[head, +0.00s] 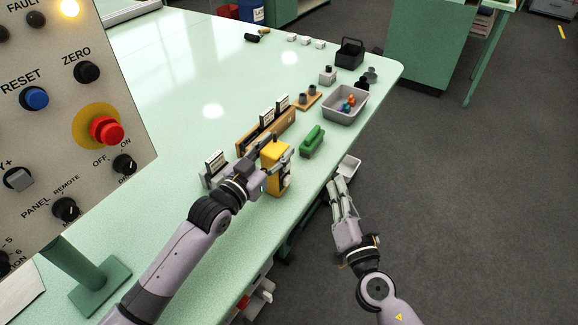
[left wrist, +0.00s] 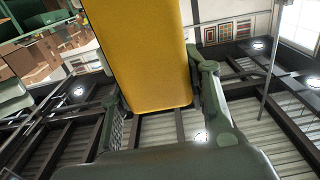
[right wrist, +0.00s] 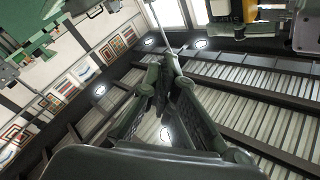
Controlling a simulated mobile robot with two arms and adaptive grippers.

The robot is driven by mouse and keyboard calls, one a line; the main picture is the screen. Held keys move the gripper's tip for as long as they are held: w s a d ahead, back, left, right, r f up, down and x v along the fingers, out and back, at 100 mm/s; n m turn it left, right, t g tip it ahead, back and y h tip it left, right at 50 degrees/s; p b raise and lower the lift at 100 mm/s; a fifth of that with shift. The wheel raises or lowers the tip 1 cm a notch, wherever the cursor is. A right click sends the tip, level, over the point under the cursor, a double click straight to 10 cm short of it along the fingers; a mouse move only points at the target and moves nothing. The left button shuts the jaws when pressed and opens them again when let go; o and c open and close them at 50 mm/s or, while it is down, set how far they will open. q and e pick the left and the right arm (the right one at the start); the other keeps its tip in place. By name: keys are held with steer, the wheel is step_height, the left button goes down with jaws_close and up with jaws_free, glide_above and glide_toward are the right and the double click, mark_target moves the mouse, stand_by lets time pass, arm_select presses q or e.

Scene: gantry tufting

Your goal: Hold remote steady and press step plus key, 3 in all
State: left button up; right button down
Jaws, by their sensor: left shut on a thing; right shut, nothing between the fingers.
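The yellow remote (head: 276,166) stands upright at the table's near right edge in the head view. My left gripper (head: 272,150) is shut on it, with fingers on either side. In the left wrist view the remote's plain yellow back (left wrist: 145,60) fills the space between the fingers (left wrist: 160,115). The keys are too small to make out; the step plus key cannot be told apart. My right gripper (head: 343,186) is shut and empty, off the table edge, to the right of the remote and apart from it. Its fingertips meet in the right wrist view (right wrist: 165,75).
A green object (head: 312,141) and a wooden rack (head: 268,131) with cards lie beyond the remote. A grey bin (head: 345,104) with coloured pieces stands farther back. A control panel (head: 70,90) rises at left.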

steer(key=w+a, duration=0.5)
steer(key=a, duration=0.2)
stand_by(0.3)
steer(key=shift+w+a, duration=0.15)
steer(key=shift+w, duration=0.05)
stand_by(1.2)
steer(key=shift+w+a, duration=0.15)
steer(key=shift+a, duration=0.1)
steer(key=shift+w+a, duration=0.3)
steer(key=shift+a, duration=0.1)
stand_by(0.8)
stand_by(0.3)
steer(key=shift+s+d, duration=0.6)
steer(key=shift+d, duration=0.15)
steer(key=shift+d, duration=0.1)
steer(key=s+d, duration=0.1)
steer(key=d, duration=0.1)
steer(key=s+d, duration=0.2)
